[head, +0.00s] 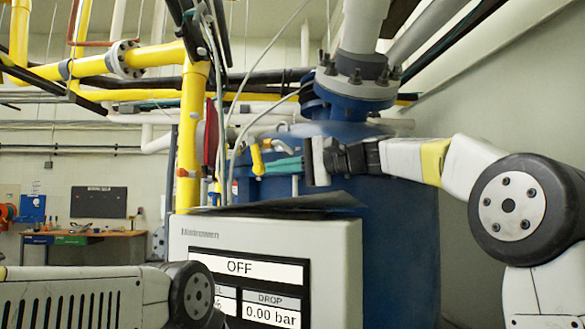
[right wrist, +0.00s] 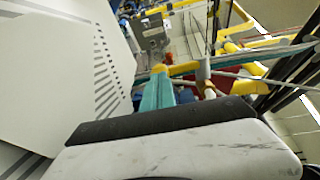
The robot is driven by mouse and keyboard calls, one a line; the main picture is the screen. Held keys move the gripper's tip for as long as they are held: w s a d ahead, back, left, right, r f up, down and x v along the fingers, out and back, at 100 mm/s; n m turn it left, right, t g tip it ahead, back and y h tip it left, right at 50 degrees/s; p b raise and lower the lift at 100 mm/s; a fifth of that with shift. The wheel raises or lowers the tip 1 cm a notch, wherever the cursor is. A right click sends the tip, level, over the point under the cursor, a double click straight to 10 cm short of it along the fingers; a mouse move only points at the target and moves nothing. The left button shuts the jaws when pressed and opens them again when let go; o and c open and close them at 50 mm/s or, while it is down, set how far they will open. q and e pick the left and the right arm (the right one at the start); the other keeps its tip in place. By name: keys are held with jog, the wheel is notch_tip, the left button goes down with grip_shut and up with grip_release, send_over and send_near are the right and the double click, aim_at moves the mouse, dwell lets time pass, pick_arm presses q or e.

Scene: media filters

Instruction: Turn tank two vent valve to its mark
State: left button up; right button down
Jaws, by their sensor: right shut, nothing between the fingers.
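My right gripper (head: 270,168) reaches in from the right, its teal fingers shut and empty. The fingertips are close beside a small yellow valve lever (head: 257,158) in front of the blue tank (head: 400,235). In the right wrist view the teal fingers (right wrist: 161,80) end at the yellow lever (right wrist: 183,69); I cannot tell whether they touch it. I see no mark or tank number on the valve. My left gripper is out of view; only my left arm shows at the lower left.
A control cabinet (head: 265,235) stands in front of the tank, its screen reading OFF and DROP 0.00 bar. Yellow pipes (head: 190,135) and thin cables run left of the lever. A bolted flange (head: 355,85) is above my gripper. A workbench (head: 85,237) stands at the far left.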

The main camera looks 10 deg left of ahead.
jog(key=shift+w+a+f, duration=0.25)
jog(key=shift+a+f, duration=0.2)
jog(key=shift+a, duration=0.1)
jog(key=shift+w+a+f, duration=0.2)
jog(key=shift+a+f, duration=0.25)
jog(key=shift+a, duration=0.05)
